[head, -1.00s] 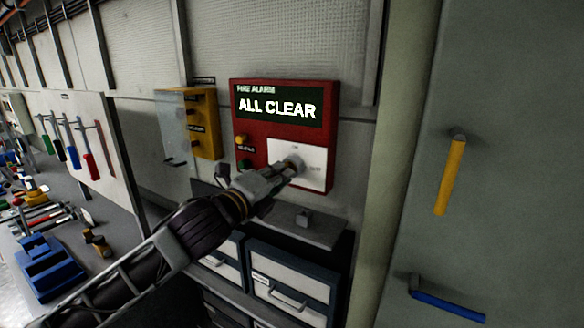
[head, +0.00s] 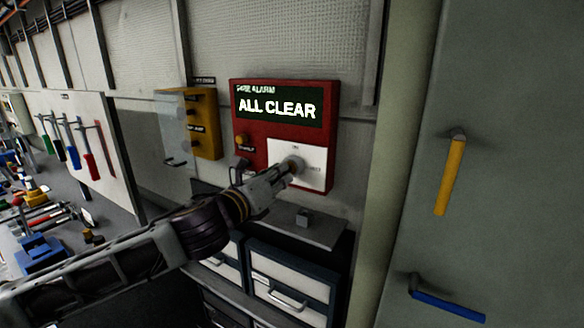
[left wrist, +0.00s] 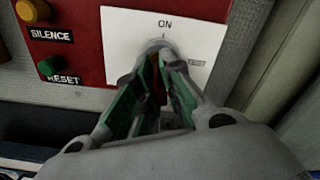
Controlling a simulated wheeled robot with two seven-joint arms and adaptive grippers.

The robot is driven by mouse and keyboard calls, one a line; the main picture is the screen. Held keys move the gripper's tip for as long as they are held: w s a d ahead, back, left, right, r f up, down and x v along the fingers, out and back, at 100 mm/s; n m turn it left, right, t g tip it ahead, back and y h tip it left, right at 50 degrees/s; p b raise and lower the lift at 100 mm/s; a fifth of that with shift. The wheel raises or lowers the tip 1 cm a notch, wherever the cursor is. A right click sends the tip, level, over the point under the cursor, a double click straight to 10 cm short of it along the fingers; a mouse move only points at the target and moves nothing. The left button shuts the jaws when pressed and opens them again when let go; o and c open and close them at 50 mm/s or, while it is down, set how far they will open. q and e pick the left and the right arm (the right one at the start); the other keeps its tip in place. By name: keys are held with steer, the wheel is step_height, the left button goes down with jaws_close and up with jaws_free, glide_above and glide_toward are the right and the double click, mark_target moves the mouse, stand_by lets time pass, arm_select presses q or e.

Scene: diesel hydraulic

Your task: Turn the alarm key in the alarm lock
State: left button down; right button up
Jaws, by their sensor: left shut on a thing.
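The red fire alarm panel (head: 255,152) is on the wall, and its screen (head: 280,108) reads "ALL CLEAR". The alarm lock (head: 293,163) is a round grey cylinder on the panel's white plate (head: 315,170). The lock also shows in the left wrist view (left wrist: 160,45), under the "ON" mark, with a "TEST" mark to its right. My left gripper (head: 284,174) is at the lock, its fingers (left wrist: 165,85) shut on the alarm key. The key is mostly hidden between the fingers; only a reddish sliver shows. My right gripper is out of view.
A yellow silence button (left wrist: 33,11) and a green reset button (left wrist: 49,67) are left of the plate. A yellow switch box (head: 205,125) with a clear cover is further left. A small shelf (head: 318,228) and drawers (head: 290,285) are below. A cabinet with handles (head: 450,175) is right.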

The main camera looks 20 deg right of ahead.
arm_select(q)
steer(key=m, duration=0.6)
steer(key=shift+f, duration=0.1)
steer(key=c, duration=1.9)
jaws_free()
steer(key=shift+c, duration=0.2)
steer(key=o, duration=0.5)
steer(key=shift+s+a, duration=0.1)
steer(key=shift+v, duration=5.85)
